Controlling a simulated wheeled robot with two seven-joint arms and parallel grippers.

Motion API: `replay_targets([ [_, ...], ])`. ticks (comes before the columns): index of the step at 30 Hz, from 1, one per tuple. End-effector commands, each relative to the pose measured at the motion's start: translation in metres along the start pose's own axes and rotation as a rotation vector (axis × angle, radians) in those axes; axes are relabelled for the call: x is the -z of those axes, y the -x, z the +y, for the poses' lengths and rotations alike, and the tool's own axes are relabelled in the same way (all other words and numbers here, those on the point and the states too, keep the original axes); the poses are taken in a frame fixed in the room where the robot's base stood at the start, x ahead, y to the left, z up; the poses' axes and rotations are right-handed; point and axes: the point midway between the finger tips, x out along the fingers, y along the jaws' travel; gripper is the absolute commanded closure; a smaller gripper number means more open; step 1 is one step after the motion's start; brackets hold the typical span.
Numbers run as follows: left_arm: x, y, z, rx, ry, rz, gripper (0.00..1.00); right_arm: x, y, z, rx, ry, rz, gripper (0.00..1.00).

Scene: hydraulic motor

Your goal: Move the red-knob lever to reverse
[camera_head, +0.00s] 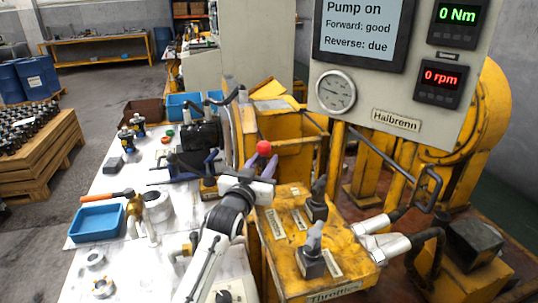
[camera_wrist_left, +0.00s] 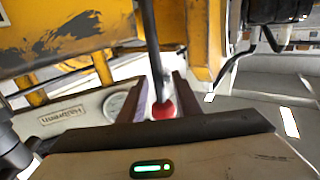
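The red knob (camera_head: 263,148) tops a lever at the far left end of the yellow valve block (camera_head: 290,215). My left gripper (camera_head: 262,168) reaches in from below, with its fingers on either side just under the knob in the head view. In the left wrist view the red knob (camera_wrist_left: 163,106) and its dark rod show between the two fingers (camera_wrist_left: 165,95). The fingers look spread; whether either touches the knob is unclear. The lever's base is hidden behind my gripper. The screen (camera_head: 362,28) reads "Pump on", "Forward: good", "Reverse: due". My right gripper is not in view.
Two more levers, a dark one (camera_head: 316,200) and a grey one (camera_head: 312,252), stand close by on the block, right of my left arm. The readouts show 0 Nm (camera_head: 457,14) and 0 rpm (camera_head: 440,78). A white bench with a blue tray (camera_head: 97,222) lies left.

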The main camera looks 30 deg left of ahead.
Motion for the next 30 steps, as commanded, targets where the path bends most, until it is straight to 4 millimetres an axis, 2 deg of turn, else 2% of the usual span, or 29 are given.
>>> replay_targets([
  [3,0.001,-0.019,0.000,0.000,0.001,0.000,0.70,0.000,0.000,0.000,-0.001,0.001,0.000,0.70],
  [7,0.000,-0.032,0.001,-0.001,0.001,0.000,0.70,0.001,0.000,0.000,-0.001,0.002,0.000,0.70],
  [19,0.000,-0.038,0.001,-0.001,0.001,0.000,0.70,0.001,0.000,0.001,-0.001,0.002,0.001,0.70],
  [24,0.000,-0.038,0.000,-0.001,0.001,0.000,0.98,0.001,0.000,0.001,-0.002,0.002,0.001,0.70],
  [30,0.000,-0.038,0.001,-0.001,0.001,-0.001,1.00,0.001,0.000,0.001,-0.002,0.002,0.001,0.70],
])
